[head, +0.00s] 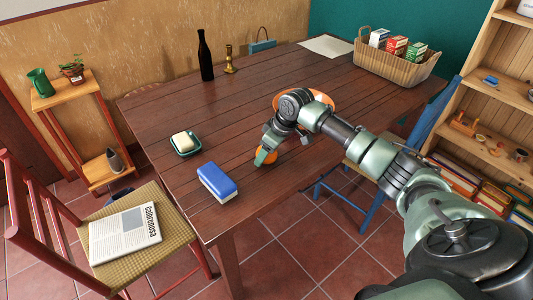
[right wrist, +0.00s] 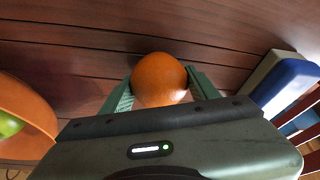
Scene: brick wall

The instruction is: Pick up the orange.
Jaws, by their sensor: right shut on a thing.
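The orange (right wrist: 160,78) sits between the two green fingers of my right gripper (right wrist: 162,88) in the right wrist view, with a finger against each side. In the head view the orange (head: 267,157) shows partly behind my right gripper (head: 264,158), low over the wooden table (head: 160,110). I cannot tell whether the orange still touches the tabletop. My left gripper is in neither view.
An orange bowl (head: 322,97) is partly hidden behind my right arm; it holds something green in the wrist view (right wrist: 10,125). A blue and white box (head: 217,182) and a soap dish (head: 185,150) lie left.

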